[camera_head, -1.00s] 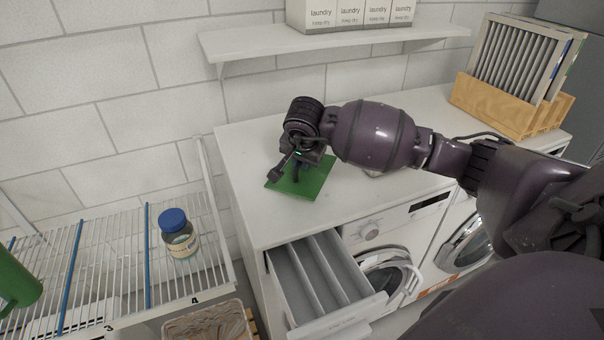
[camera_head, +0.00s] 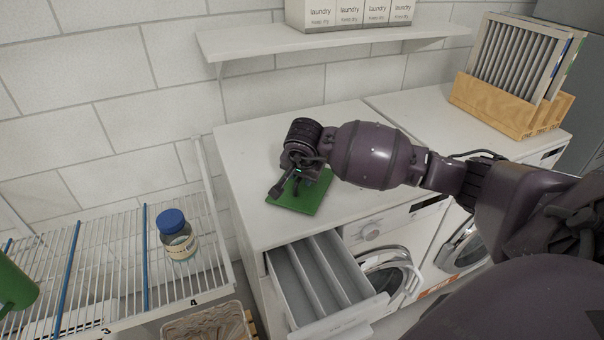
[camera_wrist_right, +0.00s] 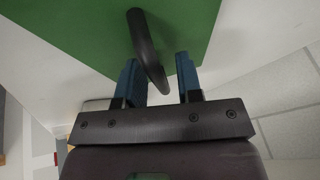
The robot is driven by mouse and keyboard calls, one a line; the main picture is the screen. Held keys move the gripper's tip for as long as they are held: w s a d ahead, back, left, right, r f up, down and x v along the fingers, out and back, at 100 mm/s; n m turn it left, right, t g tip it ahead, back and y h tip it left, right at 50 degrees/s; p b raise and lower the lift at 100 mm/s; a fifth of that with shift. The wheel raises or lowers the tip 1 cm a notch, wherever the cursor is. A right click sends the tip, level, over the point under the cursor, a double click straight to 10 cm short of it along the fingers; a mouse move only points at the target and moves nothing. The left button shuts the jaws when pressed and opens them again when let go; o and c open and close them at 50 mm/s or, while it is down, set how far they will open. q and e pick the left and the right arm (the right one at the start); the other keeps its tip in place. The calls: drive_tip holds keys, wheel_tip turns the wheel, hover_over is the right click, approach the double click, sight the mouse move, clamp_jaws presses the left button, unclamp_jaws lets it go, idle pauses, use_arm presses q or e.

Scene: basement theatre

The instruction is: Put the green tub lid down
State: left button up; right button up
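The green tub lid (camera_head: 312,204) is a flat square plate. It appears to lie flat on the white top of the left washing machine (camera_head: 245,150). My right gripper (camera_head: 291,186) is directly over it and hides its middle. In the right wrist view the green lid (camera_wrist_right: 70,30) has a dark curved handle (camera_wrist_right: 146,45). The two blue fingertips of my right gripper (camera_wrist_right: 158,70) stand apart on either side of the handle's near end. A gap shows between the handle and the right-hand finger. My left gripper is not in view.
An open drawer (camera_head: 350,322) juts out below the worktop. A wall shelf (camera_head: 330,38) with laundry boxes hangs above. A wooden crate with filters (camera_head: 500,103) stands at right. A wire rack (camera_head: 110,225) holds a blue-capped jar (camera_head: 178,240). The worktop right of the lid is clear.

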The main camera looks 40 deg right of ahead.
drive_tip(key=shift+r, duration=0.45)
drive_tip(key=p+v, duration=0.1)
drive_tip(key=v, duration=1)
drive_tip(key=shift+s+r+p, duration=0.2)
drive_tip(key=shift+r+p, duration=0.05)
drive_tip(key=shift+p, duration=0.05)
drive_tip(key=shift+a, duration=0.1)
